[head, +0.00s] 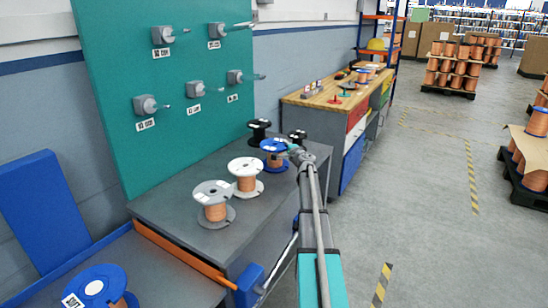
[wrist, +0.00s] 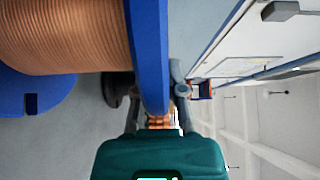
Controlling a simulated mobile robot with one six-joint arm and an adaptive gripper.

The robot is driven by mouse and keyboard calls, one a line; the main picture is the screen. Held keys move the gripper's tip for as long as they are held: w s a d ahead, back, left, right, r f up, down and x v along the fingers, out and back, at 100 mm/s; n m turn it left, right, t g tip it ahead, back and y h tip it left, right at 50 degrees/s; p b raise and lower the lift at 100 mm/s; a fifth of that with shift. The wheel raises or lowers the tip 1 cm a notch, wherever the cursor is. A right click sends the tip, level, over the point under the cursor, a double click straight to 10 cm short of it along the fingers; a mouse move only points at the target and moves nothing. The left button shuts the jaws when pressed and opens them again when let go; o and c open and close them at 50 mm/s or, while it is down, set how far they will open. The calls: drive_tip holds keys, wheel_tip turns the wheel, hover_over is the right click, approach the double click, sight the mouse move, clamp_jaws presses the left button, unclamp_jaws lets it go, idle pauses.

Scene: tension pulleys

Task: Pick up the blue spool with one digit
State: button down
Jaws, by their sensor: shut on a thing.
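A blue spool (head: 272,147) wound with copper wire stands on the grey bench top, beyond the white spool. Its label is too small to read. My gripper (head: 296,152) is at its right side. In the wrist view, the blue spool (wrist: 148,45) fills the upper left, and my gripper (wrist: 160,98) is shut on its flange edge, one finger on each side. Another blue spool (head: 92,284) sits at the lower left of the head view, with a white label whose marks I cannot read surely.
A white spool (head: 245,172) and a grey spool (head: 214,205) stand nearer on the bench. Black spools (head: 259,130) stand behind the blue one. A teal board (head: 160,95) with pegs rises at the left.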

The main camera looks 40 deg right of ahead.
drive_tip(key=shift+r, duration=0.1)
idle(0.3)
wheel_tip(320, 180, up, 3)
drive_tip(key=p, duration=0.3)
drive_tip(key=shift+r, duration=0.1)
drive_tip(key=s+a+r+p, duration=0.8)
drive_tip(key=s+r+p, duration=0.1)
drive_tip(key=s+p, duration=0.1)
drive_tip(key=shift+s+a+r, duration=0.3)
drive_tip(key=shift+s+a, duration=0.05)
drive_tip(key=shift+s, duration=0.05)
idle(0.4)
drive_tip(key=shift+w+a, duration=0.1)
idle(0.6)
